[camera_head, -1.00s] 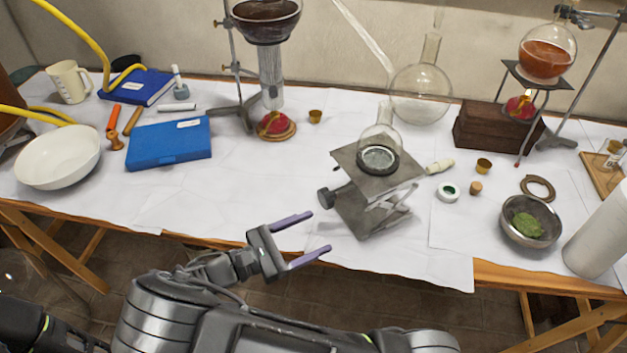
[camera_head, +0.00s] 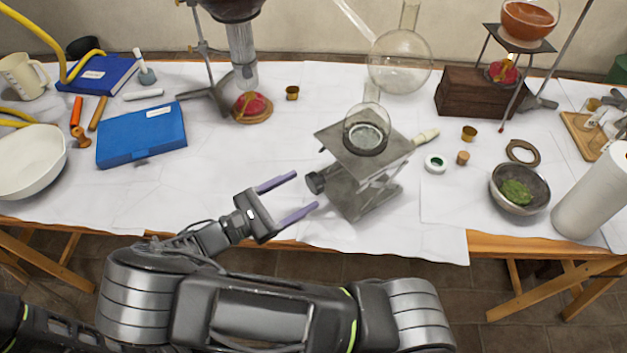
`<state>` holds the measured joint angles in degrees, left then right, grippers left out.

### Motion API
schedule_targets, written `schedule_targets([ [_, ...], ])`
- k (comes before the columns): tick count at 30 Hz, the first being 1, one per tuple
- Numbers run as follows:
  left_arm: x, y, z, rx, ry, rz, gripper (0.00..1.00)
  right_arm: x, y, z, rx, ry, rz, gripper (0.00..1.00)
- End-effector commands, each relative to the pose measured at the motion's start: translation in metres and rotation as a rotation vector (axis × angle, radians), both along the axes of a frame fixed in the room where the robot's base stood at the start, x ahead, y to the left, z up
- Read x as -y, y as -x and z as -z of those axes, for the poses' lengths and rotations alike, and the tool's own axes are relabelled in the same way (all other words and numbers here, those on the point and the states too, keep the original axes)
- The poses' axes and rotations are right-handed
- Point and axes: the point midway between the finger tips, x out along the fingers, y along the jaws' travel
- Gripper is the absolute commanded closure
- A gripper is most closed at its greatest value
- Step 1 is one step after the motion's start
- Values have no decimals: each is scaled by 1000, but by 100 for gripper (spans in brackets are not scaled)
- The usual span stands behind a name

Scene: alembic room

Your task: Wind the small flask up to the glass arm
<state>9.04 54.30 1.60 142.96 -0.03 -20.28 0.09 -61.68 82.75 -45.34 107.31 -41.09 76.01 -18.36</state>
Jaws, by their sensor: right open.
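The small flask (camera_head: 367,128), round and clear, sits on a dark ring on the top plate of the grey lab jack (camera_head: 340,150). The jack is partly raised, with its crossed legs showing. Its dark winding knob (camera_head: 315,183) points left. The glass arm (camera_head: 356,20) slopes down from the top edge towards the large flask, above and behind the small flask. My right gripper (camera_head: 306,191) is open and empty, with its two purple fingers pointing at the knob, one to each side in the picture. I cannot tell whether they touch it. My left gripper is out of view.
A large clear flask (camera_head: 399,62) stands behind the jack. A steel bowl (camera_head: 520,205) and a white roll (camera_head: 592,192) are at right.

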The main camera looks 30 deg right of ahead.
Motion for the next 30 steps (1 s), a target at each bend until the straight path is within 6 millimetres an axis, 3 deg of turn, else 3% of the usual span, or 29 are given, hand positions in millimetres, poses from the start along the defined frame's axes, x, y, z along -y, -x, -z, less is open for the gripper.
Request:
schedule_targets([
  [3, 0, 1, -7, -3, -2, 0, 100, 21, 0, -3, 0, 2, 2, 30],
  [9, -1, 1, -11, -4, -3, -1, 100, 44, 0, -1, 0, 1, 2, 30],
  [19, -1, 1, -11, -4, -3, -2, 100, 48, -1, 0, 1, -1, 1, 30],
  [30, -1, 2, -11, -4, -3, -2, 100, 48, -1, 0, 1, -1, 1, 60],
])
